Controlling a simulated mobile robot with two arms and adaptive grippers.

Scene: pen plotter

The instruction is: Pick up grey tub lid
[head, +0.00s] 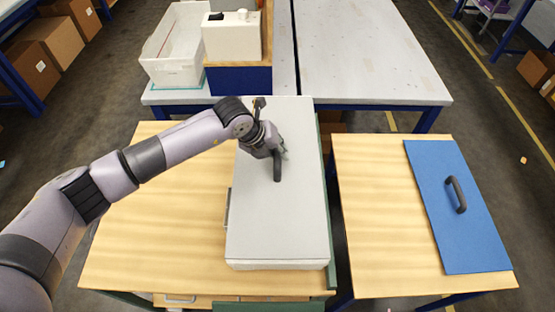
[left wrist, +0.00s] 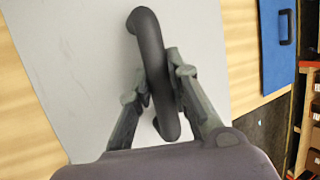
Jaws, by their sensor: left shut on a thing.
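The grey tub lid (head: 280,232) is a large flat light-grey panel with a dark arched handle (head: 277,168), lying on top of a tub on the left wooden table. My left gripper (head: 277,152) is over the lid, shut on the handle. In the left wrist view, the two fingers (left wrist: 163,84) press on either side of the dark handle, with the lid (left wrist: 90,60) behind it. The tub's body is mostly hidden under the lid; a side handle shows at its left edge. My right gripper is not in view.
A blue panel with a dark handle (head: 430,190) lies on the right wooden table (head: 370,200), across a narrow gap. A white bin (head: 172,72) and a white box-shaped device (head: 232,40) stand behind. The wooden table (head: 150,230) is clear left of the tub.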

